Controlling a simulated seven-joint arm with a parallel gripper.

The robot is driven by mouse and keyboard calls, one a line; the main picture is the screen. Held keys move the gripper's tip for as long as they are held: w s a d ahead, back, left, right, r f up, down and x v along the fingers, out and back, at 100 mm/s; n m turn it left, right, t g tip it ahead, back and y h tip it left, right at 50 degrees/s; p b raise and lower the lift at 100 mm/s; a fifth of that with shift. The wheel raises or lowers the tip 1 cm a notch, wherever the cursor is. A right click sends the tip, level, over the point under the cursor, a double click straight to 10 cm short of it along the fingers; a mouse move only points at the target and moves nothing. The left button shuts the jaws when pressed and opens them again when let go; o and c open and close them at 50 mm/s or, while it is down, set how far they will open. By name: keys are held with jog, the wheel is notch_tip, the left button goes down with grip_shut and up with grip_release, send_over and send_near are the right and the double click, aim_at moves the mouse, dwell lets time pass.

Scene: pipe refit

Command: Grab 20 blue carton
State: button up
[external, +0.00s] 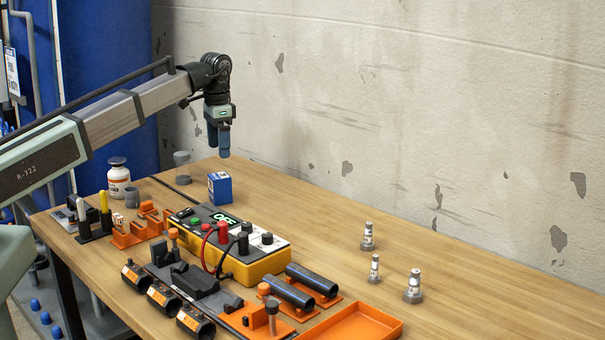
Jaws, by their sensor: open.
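A small blue carton (220,189) with a white label stands upright on the wooden table toward the back left, just behind the yellow box. My gripper (219,150) hangs above the table, pointing down, and sits a little above the carton with a clear gap between them. Its blue fingers are open with nothing between them. The writing on the carton is too small to read.
A yellow control box (232,245) with red and black leads stands in front of the carton. A white bottle (119,179) is to the left. Several grey-white fittings (367,237) stand at right. An orange tray (352,325) lies at front. The back right table is clear.

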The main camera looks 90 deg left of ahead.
aim_at(220, 190)
notch_tip(220, 190, down, 8)
jog(key=shift+f, duration=0.1)
jog(key=shift+s+f, duration=0.15)
jog(key=shift+f, duration=2.5)
jog(key=c, duration=1.1)
